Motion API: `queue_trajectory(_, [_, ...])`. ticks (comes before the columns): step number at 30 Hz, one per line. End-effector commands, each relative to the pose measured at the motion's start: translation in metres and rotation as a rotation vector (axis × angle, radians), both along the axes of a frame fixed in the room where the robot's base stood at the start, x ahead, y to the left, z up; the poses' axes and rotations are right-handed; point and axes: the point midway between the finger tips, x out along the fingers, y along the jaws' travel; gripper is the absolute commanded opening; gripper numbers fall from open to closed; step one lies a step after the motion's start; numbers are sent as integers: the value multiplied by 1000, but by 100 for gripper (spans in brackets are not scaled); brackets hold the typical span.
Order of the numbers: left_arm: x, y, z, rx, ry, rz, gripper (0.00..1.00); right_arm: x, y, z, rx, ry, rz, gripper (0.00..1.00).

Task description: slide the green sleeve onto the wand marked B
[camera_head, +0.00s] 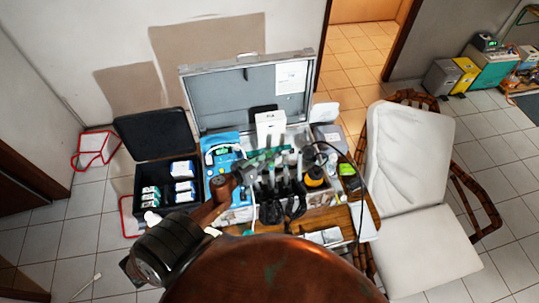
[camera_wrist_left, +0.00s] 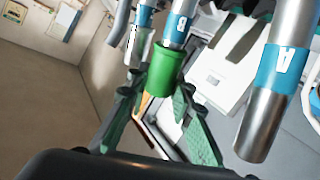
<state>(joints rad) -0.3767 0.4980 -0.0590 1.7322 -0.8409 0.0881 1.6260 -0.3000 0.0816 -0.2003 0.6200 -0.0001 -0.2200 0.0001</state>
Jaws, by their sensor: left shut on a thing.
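The green sleeve (camera_wrist_left: 163,70) is between the finger pads of my left gripper (camera_wrist_left: 158,88), which is shut on it. In the wrist view its upper rim meets the lower part of a metal wand with a blue band (camera_wrist_left: 177,28). I cannot tell how far the wand is inside the sleeve. The white mark on that band is too small to read surely. A wand marked A (camera_wrist_left: 272,85) hangs to the right, apart from the sleeve. Another wand (camera_wrist_left: 143,18) is to the left. In the head view my left gripper (camera_head: 250,170) is at the wands; the sleeve cannot be made out there.
An open grey case (camera_head: 245,88) stands behind the wands, with a white box (camera_head: 270,127) in front of its lid. A black case (camera_head: 155,135) with small boxes is at left. A cushioned chair (camera_head: 410,150) is at right. A dark cable (camera_head: 358,180) loops beside the wands.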

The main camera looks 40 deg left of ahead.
Motion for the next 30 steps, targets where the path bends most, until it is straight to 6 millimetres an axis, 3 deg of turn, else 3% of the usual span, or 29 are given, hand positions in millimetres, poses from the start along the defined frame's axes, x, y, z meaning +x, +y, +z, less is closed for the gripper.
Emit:
queue_trajectory(25, [0,-1,-2,0,0,-1,14,0,0,4,0,0,0,33])
queue_trajectory(26, [0,-1,-2,0,0,-1,22,0,1,4,1,0,-1,33])
queue_trajectory(30, [0,-1,-2,0,0,-1,32,0,2,4,2,-1,-1,33])
